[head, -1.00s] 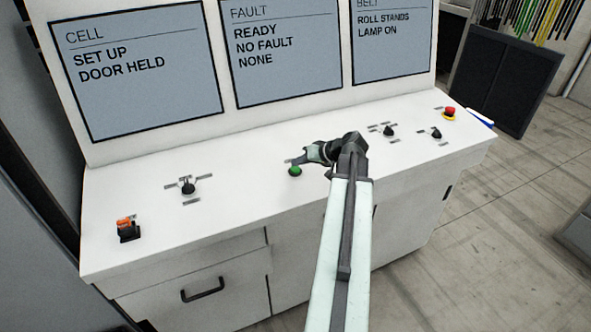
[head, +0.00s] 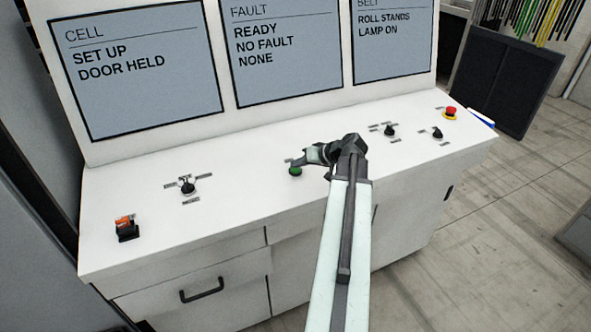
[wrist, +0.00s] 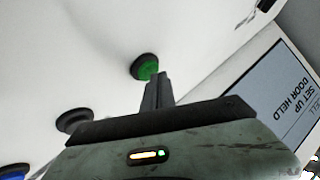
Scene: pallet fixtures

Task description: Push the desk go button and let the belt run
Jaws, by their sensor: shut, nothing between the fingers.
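The green button (head: 295,170) sits in a dark collar on the white desk top, left of my arm. It also shows in the wrist view (wrist: 147,68), just beyond my fingertips. My gripper (head: 301,161) is shut and empty, its tips right at the button in the head view. In the wrist view my closed fingers (wrist: 159,80) overlap the button's lower right edge; I cannot tell whether they touch it. The belt screen (head: 392,50) reads "ROLL STANDS" and "LAMP ON".
A black selector (head: 187,186) and an orange switch (head: 126,227) stand to the left. Two black knobs (head: 389,131) (head: 437,134) and a red stop button (head: 450,113) stand to the right. The wrist view shows a dark button (wrist: 72,120) and a blue one (wrist: 14,171) nearby.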

